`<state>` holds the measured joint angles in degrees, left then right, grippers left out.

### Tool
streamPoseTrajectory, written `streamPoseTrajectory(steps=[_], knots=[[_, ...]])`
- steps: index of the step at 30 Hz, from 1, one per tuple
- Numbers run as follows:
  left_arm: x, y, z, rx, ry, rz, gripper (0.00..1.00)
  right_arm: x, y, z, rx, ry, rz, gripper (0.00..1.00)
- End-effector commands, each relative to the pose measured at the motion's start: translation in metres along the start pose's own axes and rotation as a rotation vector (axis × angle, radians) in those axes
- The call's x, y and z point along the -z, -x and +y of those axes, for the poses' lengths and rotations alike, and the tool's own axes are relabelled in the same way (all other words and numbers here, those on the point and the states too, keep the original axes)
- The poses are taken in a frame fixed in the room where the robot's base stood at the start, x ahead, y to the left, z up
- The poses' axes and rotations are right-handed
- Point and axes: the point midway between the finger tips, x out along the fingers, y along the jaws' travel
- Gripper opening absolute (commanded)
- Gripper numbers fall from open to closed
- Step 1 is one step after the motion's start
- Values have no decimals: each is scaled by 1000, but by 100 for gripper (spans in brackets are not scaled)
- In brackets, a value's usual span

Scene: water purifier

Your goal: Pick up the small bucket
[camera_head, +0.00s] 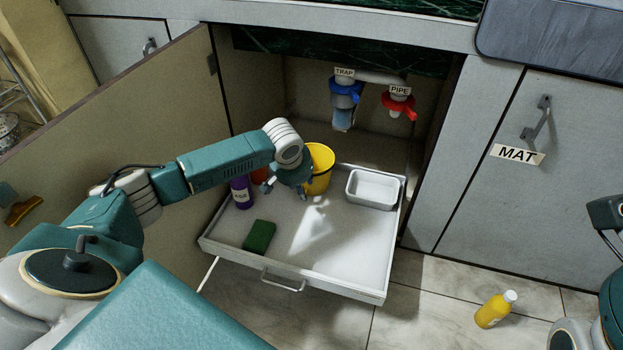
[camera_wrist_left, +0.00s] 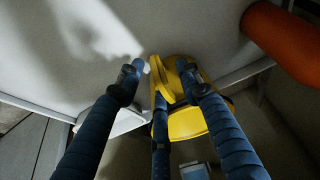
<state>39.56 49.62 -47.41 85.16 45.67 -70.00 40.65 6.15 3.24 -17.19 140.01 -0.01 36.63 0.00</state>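The small bucket is yellow (camera_head: 320,167) and stands upright at the back of the pulled-out drawer tray (camera_head: 345,245) under the sink. My left gripper (camera_head: 297,190) is at the bucket's left side, pointing down. In the left wrist view the bucket (camera_wrist_left: 185,122) lies beyond my blue fingers. The fingers of my left gripper (camera_wrist_left: 158,72) are spread, one to the left of the bucket and the others overlapping it. A gap shows between them; whether any finger touches the bucket is unclear. My right gripper is not visible; only parts of my right arm show at the right edge.
A purple bottle (camera_head: 241,192) and an orange object (camera_head: 259,175) stand left of the bucket. A green sponge (camera_head: 259,236) and white container (camera_head: 374,188) are in the tray. The trap (camera_head: 345,95) and pipe (camera_head: 398,102) hang above.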

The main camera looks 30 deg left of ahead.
Motion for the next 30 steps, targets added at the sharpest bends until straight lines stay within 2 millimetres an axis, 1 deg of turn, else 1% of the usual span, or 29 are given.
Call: streamPoseTrajectory(steps=[5,8,10,11,20,23,26,29,30], knots=[[0,1,0,0,0,0,36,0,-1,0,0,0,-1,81],[0,1,0,0,0,0,18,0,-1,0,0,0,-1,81],[0,1,0,0,0,0,4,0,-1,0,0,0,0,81],[0,1,0,0,0,0,0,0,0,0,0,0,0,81],[1,1,0,0,0,1,0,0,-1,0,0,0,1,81],[2,5,0,0,0,2,0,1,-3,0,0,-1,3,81],[6,13,0,-1,0,3,0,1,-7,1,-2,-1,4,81],[13,28,0,-2,0,4,0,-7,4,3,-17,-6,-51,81],[16,36,0,-1,0,3,0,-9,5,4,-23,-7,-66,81]])
